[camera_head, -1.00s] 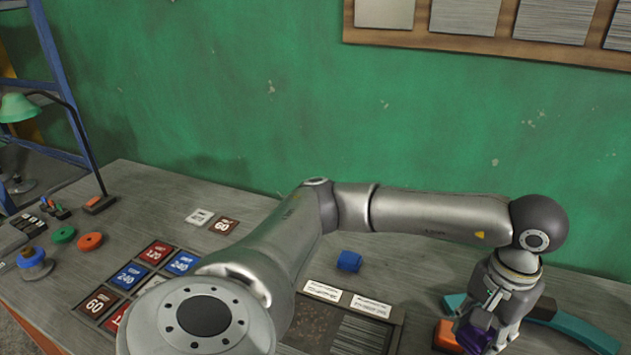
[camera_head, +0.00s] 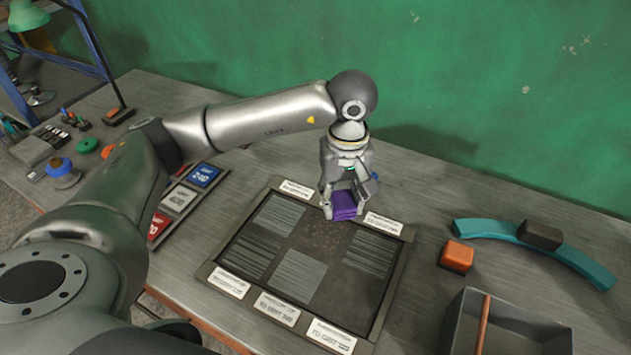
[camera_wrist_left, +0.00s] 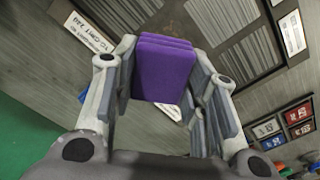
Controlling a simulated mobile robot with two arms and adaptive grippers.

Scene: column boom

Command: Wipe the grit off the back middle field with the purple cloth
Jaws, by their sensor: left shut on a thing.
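The purple cloth (camera_head: 344,206) is a folded pad held in my left gripper (camera_head: 346,212). In the left wrist view the cloth (camera_wrist_left: 163,68) sits between the two fingers. The gripper points down at the back edge of the framed panel, over the back middle field (camera_head: 320,236). That field is dark with brownish grit specks, and the gripper and cloth hide its back part. I cannot tell whether the cloth touches the panel. My right gripper is out of view.
The panel frame (camera_head: 228,245) has white labels along its front and back. To the right are an orange block (camera_head: 457,255), a teal curved piece (camera_head: 590,270) with a dark block on it, and a grey open box (camera_head: 470,318). Numbered tiles (camera_head: 180,197) lie to the left. A green wall (camera_head: 480,90) stands behind.

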